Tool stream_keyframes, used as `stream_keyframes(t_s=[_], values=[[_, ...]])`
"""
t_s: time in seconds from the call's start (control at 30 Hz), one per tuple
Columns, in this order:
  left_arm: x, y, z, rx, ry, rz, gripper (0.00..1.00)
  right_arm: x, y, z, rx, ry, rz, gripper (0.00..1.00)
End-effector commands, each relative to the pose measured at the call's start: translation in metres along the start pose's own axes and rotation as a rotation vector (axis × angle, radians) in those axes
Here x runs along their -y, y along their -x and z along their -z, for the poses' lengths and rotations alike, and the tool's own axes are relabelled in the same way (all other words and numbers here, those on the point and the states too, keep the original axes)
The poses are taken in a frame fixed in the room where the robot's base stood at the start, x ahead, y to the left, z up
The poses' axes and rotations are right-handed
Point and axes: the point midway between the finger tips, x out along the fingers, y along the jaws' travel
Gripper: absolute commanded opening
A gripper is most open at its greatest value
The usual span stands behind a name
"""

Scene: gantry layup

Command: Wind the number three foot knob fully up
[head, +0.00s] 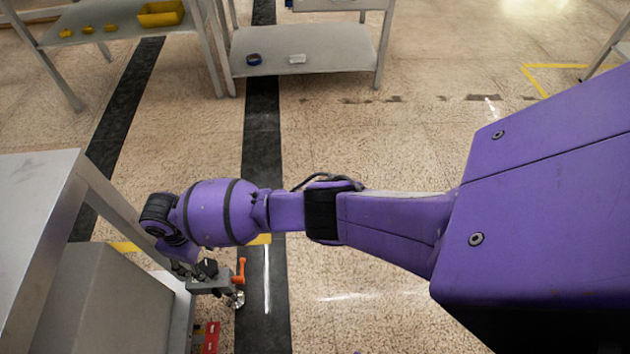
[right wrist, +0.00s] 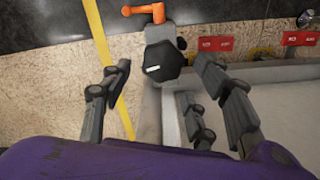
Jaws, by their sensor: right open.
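A black foot knob (right wrist: 163,62) with a white pointer line shows at the top middle of the right wrist view. The knob also shows small in the head view (head: 207,267), on a grey bracket low beside the bench. An orange lever (right wrist: 145,11) sits just beyond it. My right gripper (right wrist: 163,78) is open, its fingers spread to either side of the knob, with visible gaps and no clear contact. In the head view it is mostly hidden under my purple wrist. A round metal foot (head: 236,299) is below the bracket. My left gripper is not in view.
Red labels (right wrist: 215,44) sit right of the knob, their text too small to read. A grey bench (head: 38,200) stands close at the left. A shelf table (head: 305,50) and a table with a yellow bin (head: 160,14) stand farther back. The central floor is clear.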

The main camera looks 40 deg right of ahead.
Motion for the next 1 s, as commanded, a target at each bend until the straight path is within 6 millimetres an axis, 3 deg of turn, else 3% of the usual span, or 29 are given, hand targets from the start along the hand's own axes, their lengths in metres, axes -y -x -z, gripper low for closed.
stream_keyframes(t_s=[0.2, 0.6, 0.9, 1.0], values=[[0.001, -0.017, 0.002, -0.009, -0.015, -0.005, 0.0, 0.0, -0.031, 0.002, -0.001, 0.002, -0.001, 0.55], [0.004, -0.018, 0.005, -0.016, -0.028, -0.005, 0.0, -0.001, -0.036, 0.003, -0.005, 0.003, -0.002, 0.54], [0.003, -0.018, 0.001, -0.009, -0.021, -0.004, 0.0, -0.002, -0.036, 0.003, -0.005, 0.002, -0.003, 0.14], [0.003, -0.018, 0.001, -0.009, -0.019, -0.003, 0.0, -0.002, -0.036, 0.003, -0.006, 0.002, -0.004, 0.14]])
